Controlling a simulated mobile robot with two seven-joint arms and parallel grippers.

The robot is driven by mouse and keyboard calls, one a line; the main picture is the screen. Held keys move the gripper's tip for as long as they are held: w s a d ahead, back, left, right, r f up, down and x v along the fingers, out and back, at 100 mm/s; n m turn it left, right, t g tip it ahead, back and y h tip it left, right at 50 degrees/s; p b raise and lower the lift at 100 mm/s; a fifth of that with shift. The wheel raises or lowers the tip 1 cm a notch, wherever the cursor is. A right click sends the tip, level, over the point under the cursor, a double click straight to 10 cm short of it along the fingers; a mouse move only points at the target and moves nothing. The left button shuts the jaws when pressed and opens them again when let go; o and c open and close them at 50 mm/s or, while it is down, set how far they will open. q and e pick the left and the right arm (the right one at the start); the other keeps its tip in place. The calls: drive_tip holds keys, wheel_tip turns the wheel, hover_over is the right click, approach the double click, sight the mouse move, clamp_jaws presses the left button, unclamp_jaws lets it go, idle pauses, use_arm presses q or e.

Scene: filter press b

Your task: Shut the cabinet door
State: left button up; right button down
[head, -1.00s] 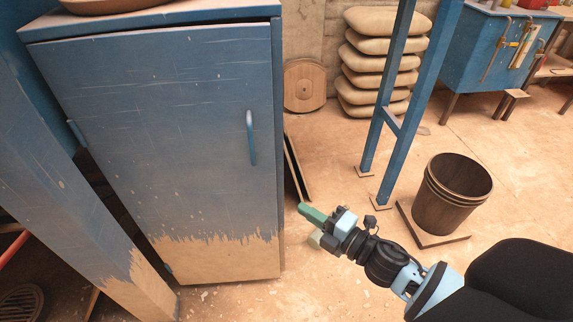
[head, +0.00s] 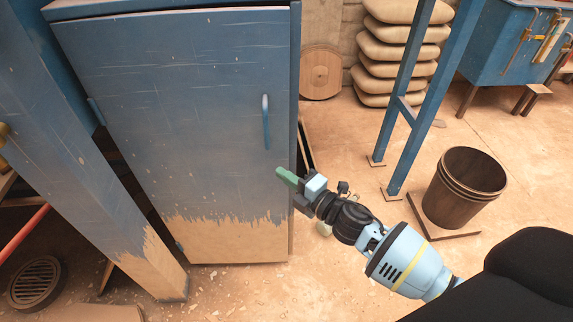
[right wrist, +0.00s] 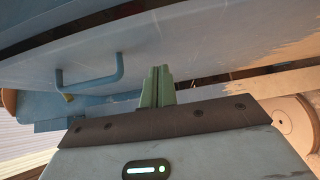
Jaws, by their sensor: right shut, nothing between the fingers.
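The blue cabinet door (head: 185,120), worn to tan along its bottom, fills the left of the head view. It sits close to the cabinet frame (head: 296,60); a thin dark line shows along its top edge, and I cannot tell whether it is fully shut. Its blue bar handle (head: 266,122) is near the right edge; the handle also shows in the right wrist view (right wrist: 90,82). My right gripper (head: 286,177) has its green fingers shut and empty, below and right of the handle, at the door's right edge. Contact is unclear. My left gripper is not in view.
A blue post (head: 85,160) stands in front of the cabinet's left side. A blue frame leg (head: 425,110) and a dark bucket (head: 465,185) stand to the right. Stacked sacks (head: 400,50) are behind. The floor between cabinet and bucket is mostly clear.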

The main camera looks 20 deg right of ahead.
sight(275, 158)
drive_tip(key=shift+w+d, duration=0.4)
drive_tip(key=shift+w, duration=0.5)
drive_tip(key=shift+w+d, duration=0.35)
drive_tip(key=shift+w, duration=0.5)
